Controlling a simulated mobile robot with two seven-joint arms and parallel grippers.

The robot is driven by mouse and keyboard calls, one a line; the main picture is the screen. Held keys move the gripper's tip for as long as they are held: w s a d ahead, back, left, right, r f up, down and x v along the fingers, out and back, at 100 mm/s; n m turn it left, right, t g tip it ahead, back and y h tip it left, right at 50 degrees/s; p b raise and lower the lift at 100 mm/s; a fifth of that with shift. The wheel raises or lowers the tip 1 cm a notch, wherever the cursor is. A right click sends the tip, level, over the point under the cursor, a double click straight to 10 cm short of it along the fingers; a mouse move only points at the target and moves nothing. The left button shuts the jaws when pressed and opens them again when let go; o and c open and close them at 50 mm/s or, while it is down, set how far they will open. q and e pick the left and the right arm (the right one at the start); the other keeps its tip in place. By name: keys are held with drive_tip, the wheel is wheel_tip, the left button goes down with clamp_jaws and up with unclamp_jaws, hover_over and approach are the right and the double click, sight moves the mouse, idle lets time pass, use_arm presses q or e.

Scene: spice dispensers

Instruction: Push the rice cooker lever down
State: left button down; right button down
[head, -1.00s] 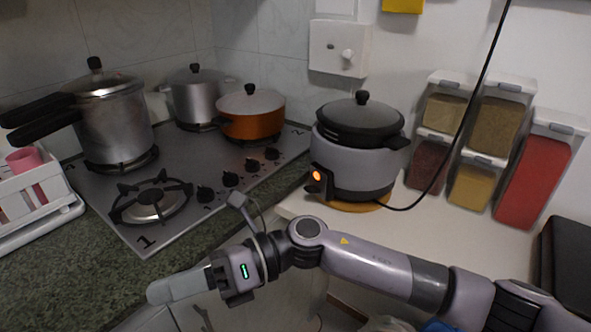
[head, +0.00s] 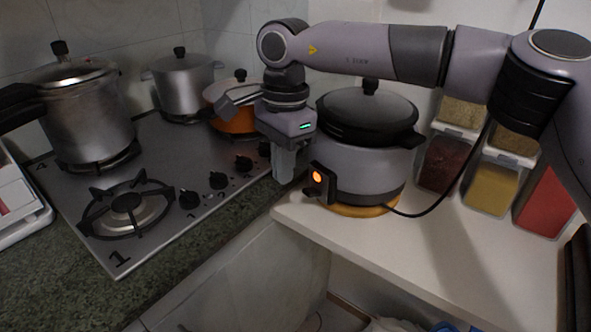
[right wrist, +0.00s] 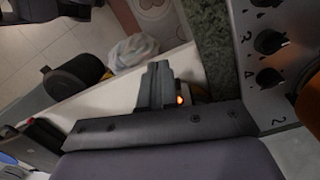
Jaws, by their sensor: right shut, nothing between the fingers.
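The rice cooker (head: 365,165) is grey with a black lid and stands on a round wooden mat on the white counter. Its black front panel (head: 329,186) carries a lit orange light, and a small dark lever (head: 309,192) sticks out below it. My right gripper (head: 284,178) points down just left of the panel. Its fingers are closed together and empty, with the tips near lever height; a small gap to the lever seems visible. In the right wrist view the fingers (right wrist: 157,82) are together, beside the orange light (right wrist: 180,99). My left gripper is out of view.
The stove (head: 165,185) with several pots stands to the left, with an orange pot (head: 237,122) behind my gripper. Spice dispensers (head: 490,190) stand right of the cooker. A black cord (head: 440,205) runs from the cooker. The counter front is clear.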

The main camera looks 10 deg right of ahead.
wheel_tip(320, 180, up, 4)
drive_tip(key=t+h, duration=0.1)
drive_tip(key=h, duration=0.1)
hover_over(307, 191)
drive_tip(key=a, duration=0.1)
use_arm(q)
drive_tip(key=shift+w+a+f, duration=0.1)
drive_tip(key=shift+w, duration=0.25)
use_arm(e)
drive_tip(key=shift+s+r, duration=0.1)
drive_tip(key=shift+s, duration=0.05)
drive_tip(key=f, duration=0.6)
drive_tip(key=d+f, duration=0.1)
drive_tip(key=f, duration=0.3)
drive_tip(key=shift+w, duration=0.2)
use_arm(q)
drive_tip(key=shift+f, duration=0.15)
use_arm(e)
drive_tip(key=shift+s+a+f+t+h, duration=0.1)
drive_tip(key=shift+a+f+t+h, duration=0.15)
drive_tip(key=shift+h, duration=0.35)
